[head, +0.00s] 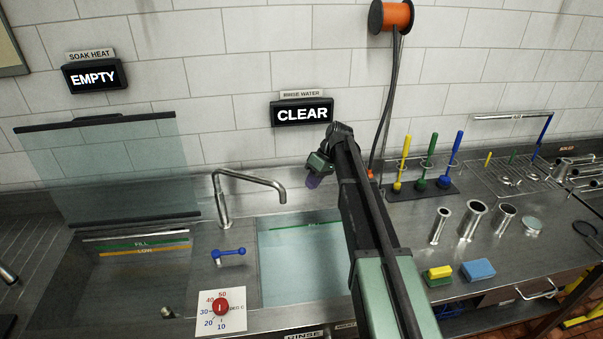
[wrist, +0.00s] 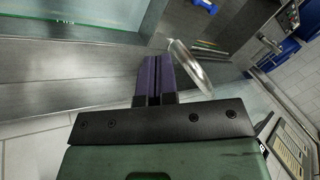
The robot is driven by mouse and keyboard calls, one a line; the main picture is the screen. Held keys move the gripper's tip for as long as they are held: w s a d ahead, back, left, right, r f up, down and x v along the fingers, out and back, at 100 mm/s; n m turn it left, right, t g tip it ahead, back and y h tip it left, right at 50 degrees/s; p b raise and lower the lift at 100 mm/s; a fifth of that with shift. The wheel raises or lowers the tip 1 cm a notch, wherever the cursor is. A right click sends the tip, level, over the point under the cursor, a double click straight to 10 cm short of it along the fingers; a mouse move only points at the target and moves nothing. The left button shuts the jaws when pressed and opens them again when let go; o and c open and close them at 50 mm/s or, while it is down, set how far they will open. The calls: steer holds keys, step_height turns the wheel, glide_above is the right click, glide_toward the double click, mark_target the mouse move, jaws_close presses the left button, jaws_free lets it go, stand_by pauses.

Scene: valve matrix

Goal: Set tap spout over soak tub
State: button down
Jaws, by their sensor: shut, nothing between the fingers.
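The grey metal tap spout (head: 250,180) rises from the deck between two tubs and bends right, its end over the left part of the rinse tub (head: 300,265). The soak tub (head: 130,285), with green FILL and yellow LOW lines, is to the left and shows no water. My gripper (head: 314,181) is shut and empty, just right of the spout's end in the head view. In the wrist view the purple fingers (wrist: 153,75) are together, with the spout (wrist: 190,68) close beside them on the right; I cannot tell whether they touch.
A blue tap handle (head: 228,252) and a red dial (head: 220,307) sit between the tubs. A clear panel (head: 110,170) stands raised behind the soak tub. Displays read EMPTY (head: 94,76) and CLEAR (head: 302,112). Brushes (head: 421,180), metal cups (head: 472,220) and sponges (head: 478,270) stand right.

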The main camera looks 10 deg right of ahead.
steer(key=w+d+r+n+y+p, duration=0.1)
steer(key=w+d+r+n+y, duration=0.2)
steer(key=w, duration=0.4)
steer(key=s+a+f+h+b, duration=0.1)
steer(key=s+a+f+b, duration=0.1)
steer(key=a+f+b, duration=0.5)
steer(key=shift+s+a+b, duration=0.4)
steer(key=shift+a+b, duration=0.05)
steer(key=shift+a, duration=0.65)
steer(key=shift+s+f, duration=0.1)
